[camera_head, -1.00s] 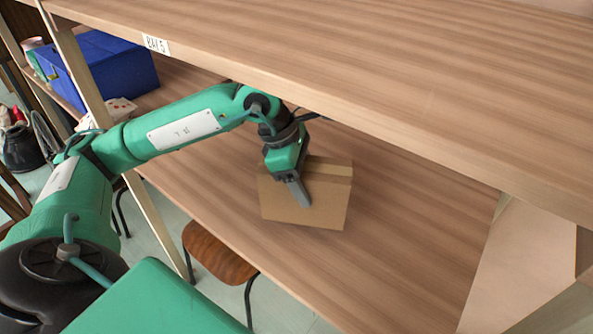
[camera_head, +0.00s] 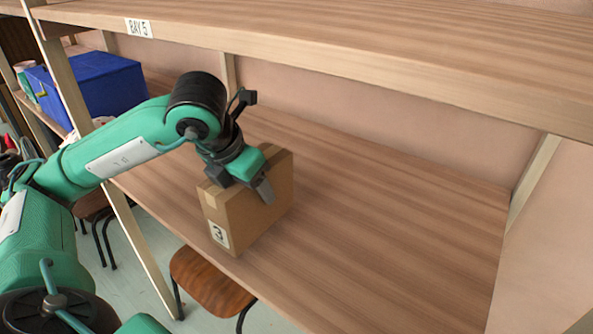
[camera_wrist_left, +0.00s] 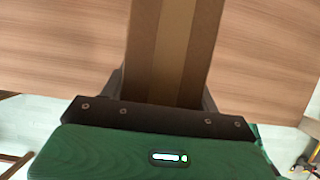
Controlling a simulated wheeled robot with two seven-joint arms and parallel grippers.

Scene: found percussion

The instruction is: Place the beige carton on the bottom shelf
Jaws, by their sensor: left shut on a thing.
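The beige carton (camera_head: 252,212) has a label with a 3 on its near end. It is upright at the lower shelf (camera_head: 390,230), close to the front edge; I cannot tell whether its base touches the board. My left gripper (camera_head: 242,180) is shut on the carton, with its fingers on either side near the top. In the left wrist view the carton (camera_wrist_left: 172,50) with a tape strip runs between the fingers, shelf board behind it. The right gripper is not in view.
An upper shelf labelled BAY 5 (camera_head: 138,28) overhangs the lower one. A blue box (camera_head: 95,85) stands at the left beyond the upright post (camera_head: 75,90). A wooden stool (camera_head: 208,282) is below the front edge. The lower shelf right of the carton is clear.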

